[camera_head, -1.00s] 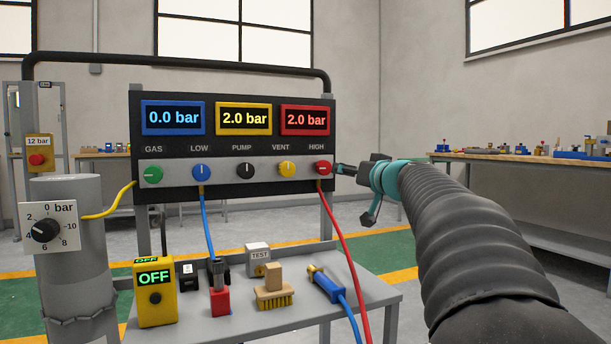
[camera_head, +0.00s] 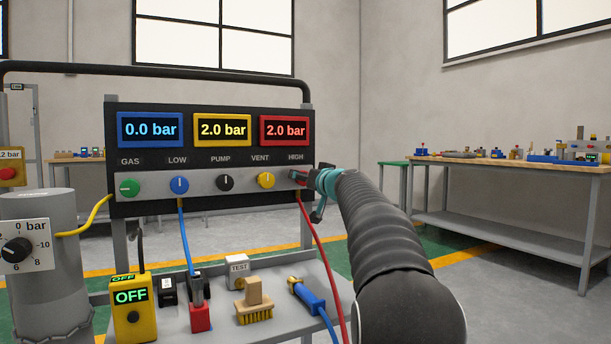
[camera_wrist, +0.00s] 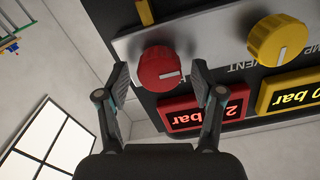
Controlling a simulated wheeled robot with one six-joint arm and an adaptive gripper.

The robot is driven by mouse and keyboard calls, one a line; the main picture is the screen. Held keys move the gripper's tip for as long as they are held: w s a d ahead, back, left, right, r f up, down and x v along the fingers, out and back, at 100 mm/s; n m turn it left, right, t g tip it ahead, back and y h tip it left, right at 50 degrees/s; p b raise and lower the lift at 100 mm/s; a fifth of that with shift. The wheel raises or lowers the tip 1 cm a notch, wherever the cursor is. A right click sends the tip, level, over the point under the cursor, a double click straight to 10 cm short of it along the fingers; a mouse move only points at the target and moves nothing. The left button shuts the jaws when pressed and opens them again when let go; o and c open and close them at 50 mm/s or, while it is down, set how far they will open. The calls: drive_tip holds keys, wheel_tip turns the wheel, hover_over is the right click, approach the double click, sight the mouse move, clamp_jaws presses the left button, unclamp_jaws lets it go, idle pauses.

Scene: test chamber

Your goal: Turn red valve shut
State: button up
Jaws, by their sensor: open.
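The red valve (camera_wrist: 160,69) is a round knob with a white mark, at the right end of the panel's grey strip under the HIGH label. In the wrist view it sits between the two open fingers of my gripper (camera_wrist: 162,85), with a gap visible on the left side. I cannot tell whether the right finger touches it. In the head view my gripper (camera_head: 306,179) reaches the valve from the right and mostly hides it. The red display (camera_head: 285,130) above reads 2.0 bar.
The yellow VENT knob (camera_head: 266,180) is beside the valve; black, blue and green knobs are further left. A red hose (camera_head: 318,240) hangs below the valve. The cart's shelf (camera_head: 275,315) holds a yellow meter (camera_head: 132,310), a brush (camera_head: 254,303) and other tools. A workbench (camera_head: 500,170) stands right.

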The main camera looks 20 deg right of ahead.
drive_tip(key=shift+w, duration=0.15)
drive_tip(key=c, duration=1.1)
drive_tip(key=shift+c, duration=0.2)
drive_tip(key=shift+m, duration=0.3)
drive_tip(key=m, duration=1.7)
drive_tip(key=shift+d+f, duration=0.15)
drive_tip(key=shift+f, duration=0.15)
drive_tip(key=shift+m, duration=0.3)
